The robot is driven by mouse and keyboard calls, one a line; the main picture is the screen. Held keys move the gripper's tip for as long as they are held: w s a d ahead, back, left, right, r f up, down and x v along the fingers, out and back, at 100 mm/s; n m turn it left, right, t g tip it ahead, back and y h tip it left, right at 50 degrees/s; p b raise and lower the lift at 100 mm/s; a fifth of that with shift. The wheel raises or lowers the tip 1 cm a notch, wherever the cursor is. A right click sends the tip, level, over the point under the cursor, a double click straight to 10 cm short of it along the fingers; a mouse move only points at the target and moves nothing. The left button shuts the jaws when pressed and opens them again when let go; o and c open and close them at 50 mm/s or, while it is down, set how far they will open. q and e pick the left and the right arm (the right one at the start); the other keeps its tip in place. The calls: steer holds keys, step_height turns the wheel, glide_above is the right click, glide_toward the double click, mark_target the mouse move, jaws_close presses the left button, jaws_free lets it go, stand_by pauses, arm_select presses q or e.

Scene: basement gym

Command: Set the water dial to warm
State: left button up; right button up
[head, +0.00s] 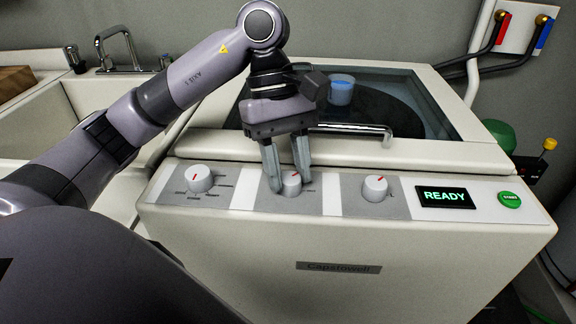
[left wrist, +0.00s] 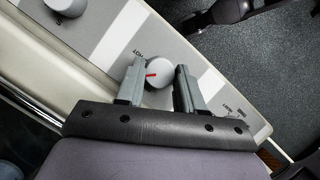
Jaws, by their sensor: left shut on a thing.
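The washer's control panel has three white dials with red marks. The middle dial (head: 291,184) sits between the fingertips of my left gripper (head: 288,180), which is shut on it from above. In the head view its red mark tilts up and to the right. The left wrist view also shows this dial (left wrist: 159,73) between my left fingers (left wrist: 158,80), with the printed word HOT beside it; its other labels are hidden or too small to read. The left dial (head: 200,179) and right dial (head: 375,188) stand free.
A green READY display (head: 446,195) and a green start button (head: 510,199) are at the panel's right. The glass lid (head: 400,105) is closed, with a handle (head: 350,130) just behind my gripper; a blue cup (head: 342,88) shows there. A sink (head: 75,108) is at left.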

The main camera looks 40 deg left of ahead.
arm_select(q)
steer(key=o, duration=1.1)
steer(key=shift+c, duration=0.2)
steer(key=p+v, duration=0.1)
steer(key=v, duration=0.5)
steer(key=shift+r, duration=0.15)
steer(key=shift+w+a+r, duration=0.1)
steer(key=shift+a+r, duration=0.15)
steer(key=shift+r, duration=0.2)
